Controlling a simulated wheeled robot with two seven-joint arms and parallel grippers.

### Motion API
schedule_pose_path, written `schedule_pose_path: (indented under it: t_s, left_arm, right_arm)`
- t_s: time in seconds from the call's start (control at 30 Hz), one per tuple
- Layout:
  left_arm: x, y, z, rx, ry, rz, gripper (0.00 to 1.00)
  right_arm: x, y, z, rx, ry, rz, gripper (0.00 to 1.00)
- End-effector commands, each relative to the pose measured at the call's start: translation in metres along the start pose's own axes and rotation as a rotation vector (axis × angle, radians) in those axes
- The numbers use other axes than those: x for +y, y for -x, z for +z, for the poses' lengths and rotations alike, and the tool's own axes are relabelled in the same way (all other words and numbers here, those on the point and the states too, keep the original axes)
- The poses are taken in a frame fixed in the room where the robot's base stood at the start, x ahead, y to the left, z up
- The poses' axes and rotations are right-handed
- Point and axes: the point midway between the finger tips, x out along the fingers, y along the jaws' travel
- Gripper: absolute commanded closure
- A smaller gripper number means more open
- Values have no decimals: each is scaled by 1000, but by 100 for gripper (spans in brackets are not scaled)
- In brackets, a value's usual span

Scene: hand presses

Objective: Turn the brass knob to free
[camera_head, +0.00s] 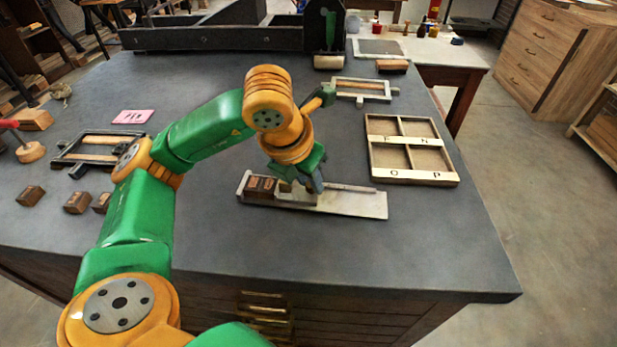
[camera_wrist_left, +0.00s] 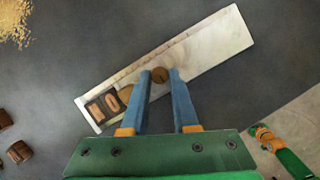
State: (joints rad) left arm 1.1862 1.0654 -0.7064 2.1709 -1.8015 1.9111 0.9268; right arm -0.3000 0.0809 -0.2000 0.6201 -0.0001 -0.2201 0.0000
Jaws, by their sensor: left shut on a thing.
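A pale metal composing stick (camera_head: 355,204) lies on the dark table top in the head view. Two brown type blocks (camera_head: 262,187) sit at its left end. In the left wrist view the stick (camera_wrist_left: 215,42) runs diagonally, with the blocks (camera_wrist_left: 106,104) at its lower left; one shows a pale round letter. The small round brass knob (camera_wrist_left: 159,75) stands between the fingertips. My left gripper (camera_head: 313,188) reaches down over the middle of the stick, its two blue-grey fingers shut on the knob. In the head view the gripper hides the knob. My right gripper is out of view.
A divided wooden tray (camera_head: 414,179) with lettered edges stands right of the stick. A dark frame (camera_head: 98,148), a pink card (camera_head: 133,117) and several loose wooden blocks (camera_head: 77,203) lie at left. Another frame (camera_head: 362,88) lies behind. The front right table is clear.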

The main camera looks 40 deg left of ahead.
Motion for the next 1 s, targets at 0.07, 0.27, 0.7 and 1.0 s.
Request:
schedule_pose_path:
  t_s: [0.07, 0.27, 0.7, 1.0]
  left_arm:
    - [0, 0, 0, 1, 0, 0, 100]
    - [0, 0, 0, 2, 0, 0, 100]
    - [0, 5, 1, -2, -1, -1, 42]
    - [0, 67, 2, -4, -1, 1, 42]
  right_arm:
    - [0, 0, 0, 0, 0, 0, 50]
    - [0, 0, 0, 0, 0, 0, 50]
    - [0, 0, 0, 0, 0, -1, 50]
    - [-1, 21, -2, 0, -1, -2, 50]
